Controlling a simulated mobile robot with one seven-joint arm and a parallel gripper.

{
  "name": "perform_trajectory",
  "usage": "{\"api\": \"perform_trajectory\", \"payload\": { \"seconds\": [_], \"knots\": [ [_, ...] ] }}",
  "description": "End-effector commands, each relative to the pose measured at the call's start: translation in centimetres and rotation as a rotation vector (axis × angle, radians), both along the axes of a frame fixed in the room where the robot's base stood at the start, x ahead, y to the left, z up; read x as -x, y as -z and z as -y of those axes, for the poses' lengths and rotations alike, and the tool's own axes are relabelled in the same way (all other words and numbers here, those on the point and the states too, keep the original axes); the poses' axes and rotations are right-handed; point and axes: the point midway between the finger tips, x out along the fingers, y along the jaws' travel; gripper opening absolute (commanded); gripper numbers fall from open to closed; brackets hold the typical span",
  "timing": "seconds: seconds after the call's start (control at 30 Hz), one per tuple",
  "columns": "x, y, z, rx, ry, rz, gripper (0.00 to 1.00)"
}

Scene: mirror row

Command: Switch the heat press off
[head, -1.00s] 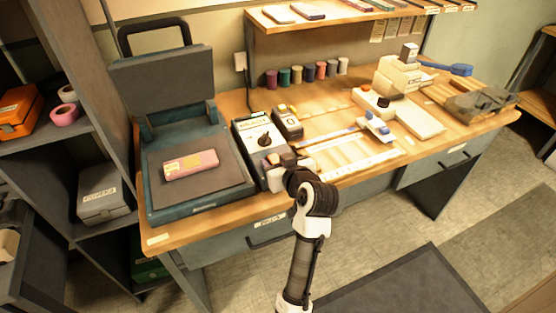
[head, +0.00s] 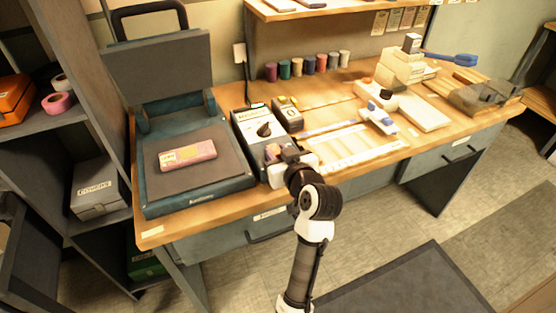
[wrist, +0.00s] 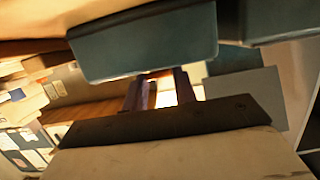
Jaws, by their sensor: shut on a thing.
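The heat press (head: 195,195) stands open at the left end of the bench, its dark upper platen (head: 158,68) raised. A pink piece with a pale label (head: 187,154) lies on its lower pad. The control box (head: 246,127), with a black knob (head: 264,130), stands just right of it. My gripper (head: 276,152) is at the near end of this box, away from the knob. It is shut on a small part that my wrist and fingers mostly hide. In the wrist view the two dark fingers (wrist: 160,92) show; what they hold is not clear.
A smaller dark box (head: 287,115) stands right of the control box. Several spools (head: 308,67) line the back. A pale frame (head: 345,147) and a white machine (head: 400,72) occupy the bench further right. A dark shelf (head: 100,140) stands left.

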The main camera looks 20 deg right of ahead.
Motion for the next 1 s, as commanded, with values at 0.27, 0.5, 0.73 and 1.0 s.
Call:
{"api": "perform_trajectory", "payload": {
  "seconds": [0.27, 0.5, 0.73, 1.0],
  "knots": [
    [0.14, 1.11, -0.02, -0.003, 0.0, 0.145, 0.04],
    [0.23, 0.87, -0.01, -0.007, -0.001, 0.22, 0.04],
    [0.27, 0.57, -0.01, -0.008, -0.001, 0.23, 0.04],
    [0.27, 0.58, 0.0, -0.008, 0.0, 0.229, 0.43]
  ]
}}
